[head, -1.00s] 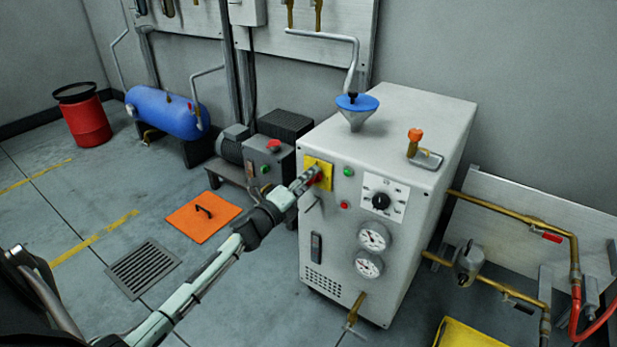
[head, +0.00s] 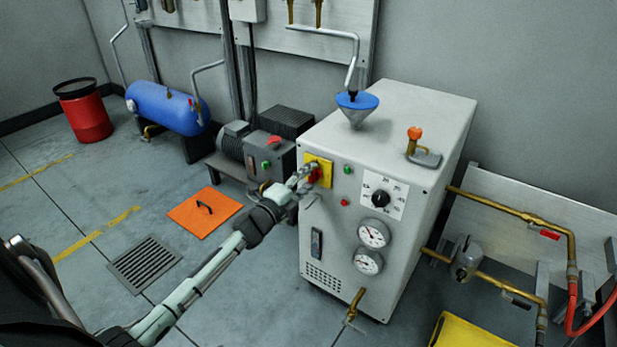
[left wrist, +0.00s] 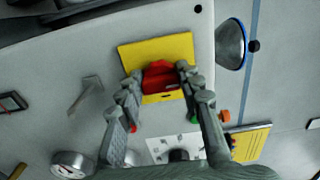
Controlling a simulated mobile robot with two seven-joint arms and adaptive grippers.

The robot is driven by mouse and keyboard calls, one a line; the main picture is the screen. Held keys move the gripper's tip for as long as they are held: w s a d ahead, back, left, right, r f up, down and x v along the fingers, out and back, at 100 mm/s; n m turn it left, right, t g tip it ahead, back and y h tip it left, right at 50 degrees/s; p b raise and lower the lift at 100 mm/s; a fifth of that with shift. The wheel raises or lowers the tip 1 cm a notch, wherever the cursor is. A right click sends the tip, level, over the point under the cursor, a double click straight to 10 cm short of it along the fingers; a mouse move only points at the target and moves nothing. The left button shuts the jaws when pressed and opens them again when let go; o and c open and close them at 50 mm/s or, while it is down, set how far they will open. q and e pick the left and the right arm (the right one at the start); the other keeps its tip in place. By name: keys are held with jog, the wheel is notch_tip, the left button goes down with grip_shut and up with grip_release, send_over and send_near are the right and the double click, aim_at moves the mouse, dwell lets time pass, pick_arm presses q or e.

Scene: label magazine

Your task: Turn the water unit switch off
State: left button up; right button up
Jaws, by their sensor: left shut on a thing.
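The water unit is the white cabinet (head: 400,120) with gauges and a dial on its front. Its switch is a red knob on a yellow plate (head: 325,166) at the front's upper left. In the left wrist view the red knob (left wrist: 160,77) sits on the yellow plate (left wrist: 130,54). My left gripper (head: 312,175) is at the plate, with its fingers on either side of the knob in the left wrist view (left wrist: 162,80), shut on it. The fingers partly hide the knob in the head view. My right gripper is not in view.
A green lamp (head: 347,170), a red lamp (head: 344,203), a black dial (head: 380,199) and two gauges (head: 373,234) are on the same front. A blue funnel (head: 357,102) stands on top. Brass pipes (head: 500,208) run at the right. A pump (head: 262,150) stands at the left.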

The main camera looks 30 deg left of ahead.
pick_arm(q)
jog(key=o, duration=1.2)
jog(key=shift+c, duration=0.2)
jog(key=shift+s, duration=0.1)
jog(key=s, duration=1.2)
jog(key=shift+a, duration=0.2)
